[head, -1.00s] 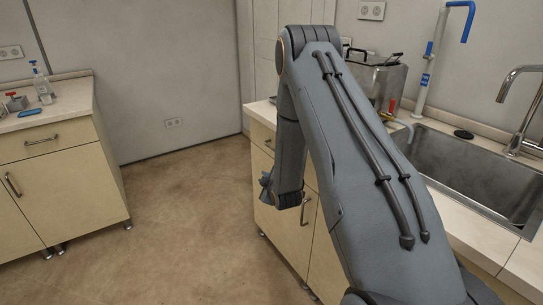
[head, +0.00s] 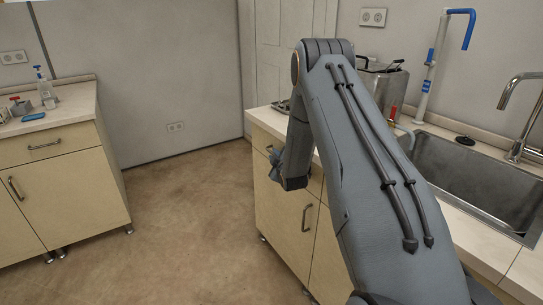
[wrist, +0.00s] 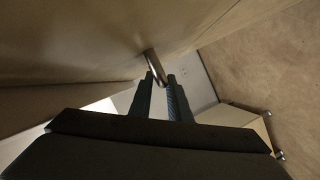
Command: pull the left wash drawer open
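The left wash drawer (head: 263,139) is the top front at the left end of the sink cabinet, and it looks shut in the head view. My gripper (head: 274,166) is close to that front in the head view, partly covered by my arm. In the wrist view, my gripper (wrist: 161,76) has its two fingers apart. A metal bar handle (wrist: 152,63) on the pale front reaches down between the fingertips. I cannot tell whether either finger touches it.
A cabinet door with an upright handle (head: 307,217) is below the drawer. The sink (head: 465,180) and tap (head: 522,115) are at the right. Another cabinet (head: 60,180) stands at the left, with open floor (head: 185,215) between.

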